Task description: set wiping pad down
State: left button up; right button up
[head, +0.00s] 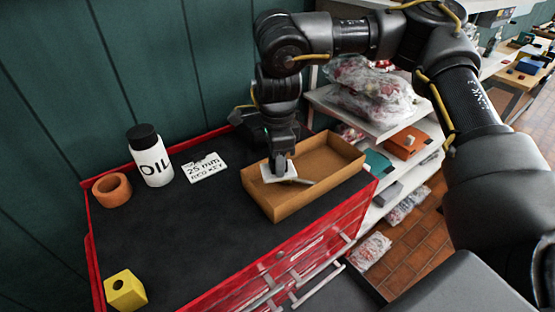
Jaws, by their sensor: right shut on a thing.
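A white, flat wiping pad (272,175) is at the left part of a shallow tan tray (331,182). My right gripper (279,170) points down over the tray and is shut on the pad. I cannot tell whether the pad touches the tray floor. A grey, elongated thing (299,181) lies in the tray beside the pad. The tray stands on the black top of the red tool cabinet (205,236), at its right end. My left gripper does not show.
An oil bottle (152,160), an orange ring (112,189), a "25 mm" card (204,168) and a yellow block with a hole (125,290) stand or lie on the cabinet. Its middle is clear. White shelves (372,128) with bagged items stand at the right.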

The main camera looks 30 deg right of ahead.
jog(key=shift+f, duration=0.3)
jog(key=shift+f, duration=0.6)
jog(key=o, duration=1)
jog(key=shift+o, duration=0.2)
notch_tip(320, 180, up, 13)
jog(key=shift+r, duration=0.15)
